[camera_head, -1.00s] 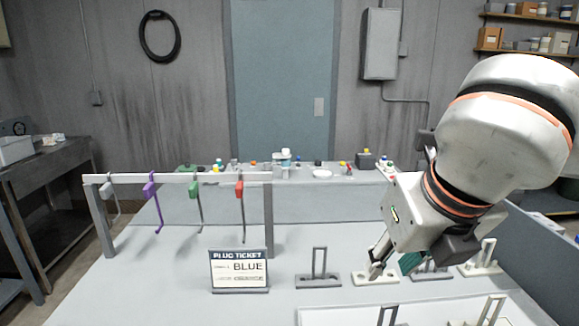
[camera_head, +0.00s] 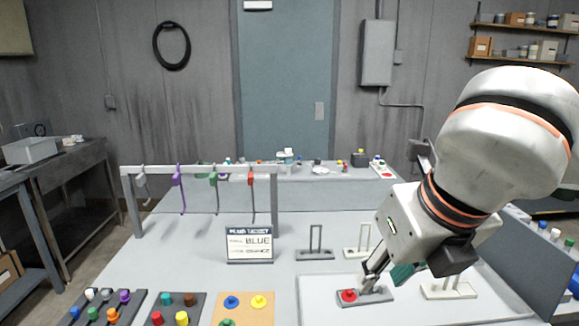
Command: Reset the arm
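My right gripper (camera_head: 371,287) reaches in from the right, pointing down at a grey stand (camera_head: 352,301) in the white tray (camera_head: 318,288). A red knob (camera_head: 348,295) sits on that stand, just left of the fingertips. I cannot tell whether the fingertips touch the stand, or whether the fingers are open or shut. A teal part (camera_head: 403,273) shows beside the fingers, partly hidden by the wrist. My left gripper is out of view.
A grey stand (camera_head: 315,254) and a pale stand (camera_head: 357,253) are behind the tray. Trays of coloured plugs (camera_head: 252,308) line the front.

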